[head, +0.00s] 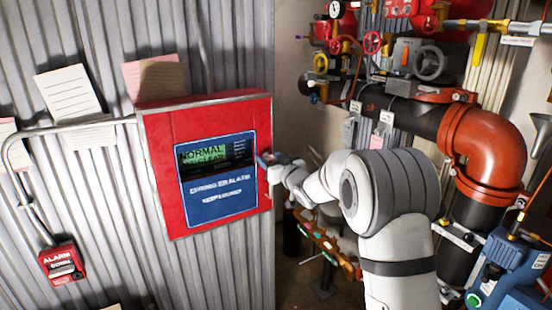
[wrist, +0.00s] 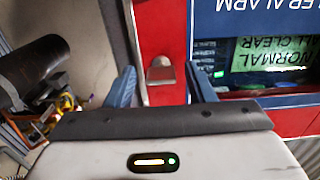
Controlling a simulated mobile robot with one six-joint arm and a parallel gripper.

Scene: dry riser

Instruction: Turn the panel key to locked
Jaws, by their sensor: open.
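The red alarm panel (head: 158,180) hangs on the corrugated wall. It has a blue face with a green display reading "NORMAL". In the wrist view, turned upside down, the red panel (wrist: 160,30) carries a small silver metal key (wrist: 160,72) on its red border beside the display. My gripper (head: 264,161) is at the panel's right edge in the head view, where I cannot make out the key. In the wrist view its two blue fingers are apart, one on each side of the key, with gaps visible. Contact and the key's exact angle are unclear.
A red alarm box (head: 62,264) and a grey conduit (head: 75,128) are on the wall left of the panel. Paper notes (head: 68,92) hang above. Valves and an orange pipe elbow (head: 490,140) crowd the right, behind my arm.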

